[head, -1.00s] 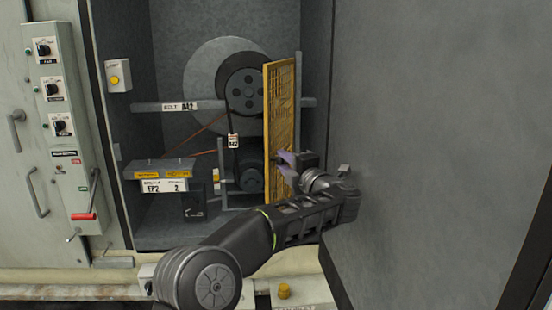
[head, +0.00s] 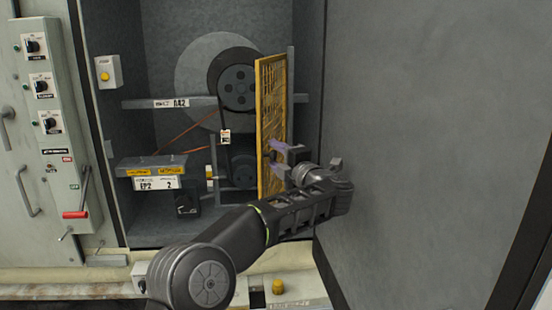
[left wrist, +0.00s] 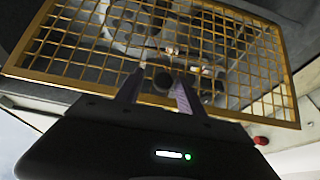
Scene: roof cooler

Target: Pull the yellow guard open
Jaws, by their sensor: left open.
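The yellow guard (head: 270,120) is a mesh panel in a yellow frame. In the head view it stands upright, seen at a steep slant, at the right side of the cabinet opening, just right of the belt pulleys. My left gripper (head: 275,160) is at its lower right face, jaws open. In the left wrist view, the guard (left wrist: 60,44) spans most of the picture, and the purple fingers of my left gripper (left wrist: 157,88) stand apart before its lower edge. A dark round knob (left wrist: 162,80) shows between them; contact cannot be told. My right gripper is not in view.
A large grey panel (head: 430,130) stands close on the right, beside my left arm. Pulleys (head: 236,82) and a belt lie behind the guard. A grey bracket with yellow labels (head: 152,166) is lower left. A switch panel (head: 45,110) is at far left.

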